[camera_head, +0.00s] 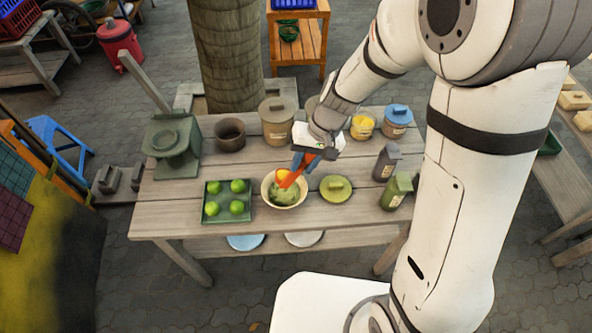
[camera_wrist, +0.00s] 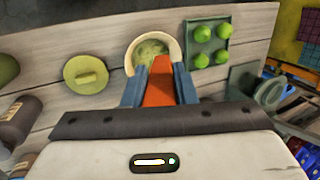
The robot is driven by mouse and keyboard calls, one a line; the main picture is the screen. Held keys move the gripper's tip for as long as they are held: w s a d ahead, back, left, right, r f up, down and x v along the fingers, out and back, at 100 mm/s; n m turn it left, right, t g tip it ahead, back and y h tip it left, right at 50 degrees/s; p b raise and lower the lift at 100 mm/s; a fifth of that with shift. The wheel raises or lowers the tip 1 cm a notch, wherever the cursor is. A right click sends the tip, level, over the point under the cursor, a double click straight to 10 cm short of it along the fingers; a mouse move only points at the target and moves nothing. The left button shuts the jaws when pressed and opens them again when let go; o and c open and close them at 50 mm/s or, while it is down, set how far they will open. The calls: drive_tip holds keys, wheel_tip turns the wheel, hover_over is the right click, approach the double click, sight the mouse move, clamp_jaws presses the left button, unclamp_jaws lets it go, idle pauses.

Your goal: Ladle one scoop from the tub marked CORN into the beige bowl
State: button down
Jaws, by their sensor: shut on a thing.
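The beige bowl (camera_head: 270,199) stands at the table's front middle with pale green food in it; it also shows in the wrist view (camera_wrist: 175,48). My gripper (camera_head: 302,161) is above the bowl, its blue fingers shut on an orange-red ladle (camera_head: 292,178). The ladle's handle also shows between the fingers in the wrist view (camera_wrist: 159,88). The ladle slants down over the bowl. A yellow mass shows at its lower end, inside the bowl's outline; I cannot tell whether it is in the ladle or the bowl. An open tub of yellow food (camera_head: 362,126) stands behind; its marking is unreadable.
A green tray (camera_head: 213,216) with several green fruits is left of the bowl. A round green lid (camera_head: 336,188) lies right of it. Lidded tubs, beige (camera_head: 277,124) and blue-topped (camera_head: 397,122), stand behind. Dark (camera_head: 386,163) and green (camera_head: 396,191) bottles stand at the right.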

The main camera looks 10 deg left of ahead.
drive_tip(key=w+d+f+g+y+b, duration=0.2)
drive_tip(key=d+f+y+b, duration=0.6)
drive_tip(key=b, duration=0.8)
drive_tip(key=shift+d+f+n+y, duration=0.15)
drive_tip(key=shift+d+n+y, duration=0.15)
drive_tip(key=shift+y, duration=0.5)
